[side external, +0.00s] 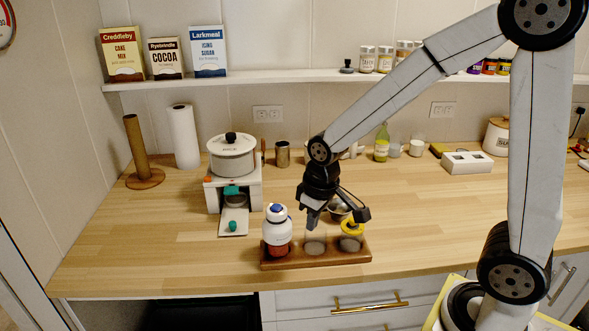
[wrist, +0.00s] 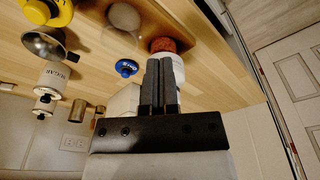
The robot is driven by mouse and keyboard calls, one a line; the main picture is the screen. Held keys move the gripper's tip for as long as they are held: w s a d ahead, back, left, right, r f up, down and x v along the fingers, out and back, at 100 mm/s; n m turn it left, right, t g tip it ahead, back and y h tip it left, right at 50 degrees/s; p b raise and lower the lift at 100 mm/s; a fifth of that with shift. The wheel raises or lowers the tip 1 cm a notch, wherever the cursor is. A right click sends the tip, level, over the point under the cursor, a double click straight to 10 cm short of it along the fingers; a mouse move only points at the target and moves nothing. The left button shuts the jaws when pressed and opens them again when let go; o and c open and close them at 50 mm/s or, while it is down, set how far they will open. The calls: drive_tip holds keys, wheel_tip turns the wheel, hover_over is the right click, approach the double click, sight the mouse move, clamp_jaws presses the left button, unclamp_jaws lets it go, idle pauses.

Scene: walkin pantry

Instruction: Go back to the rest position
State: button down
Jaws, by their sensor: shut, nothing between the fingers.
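My gripper (side external: 312,222) hangs low over the wooden rack (side external: 268,264) near the counter's front, above or just behind the clear jar (side external: 315,246) in its middle. Its fingers (wrist: 162,80) are together and empty in the wrist view. Left of it in the rack stands a white container with a blue top and red lower part (side external: 277,232). Right of it is a jar with a yellow top (side external: 352,228). In the wrist view the fingers partly cover a red and white item (wrist: 163,45). The arm is bent, reaching in from the right.
A white pot (side external: 232,155) sits on a white stand at left, near a paper roll (side external: 184,137). A metal bowl (side external: 339,209) is close behind the gripper. Boxes and jars line the wall shelf (side external: 300,76). The counter (side external: 130,225) is clear at front left.

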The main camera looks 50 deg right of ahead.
drive_tip(key=s+f+m, duration=0.1)
drive_tip(key=s+f, duration=0.1)
drive_tip(key=s, duration=0.4)
drive_tip(key=shift+s+f+t, duration=0.25)
drive_tip(key=shift+f+t, duration=0.1)
drive_tip(key=shift+t, duration=0.05)
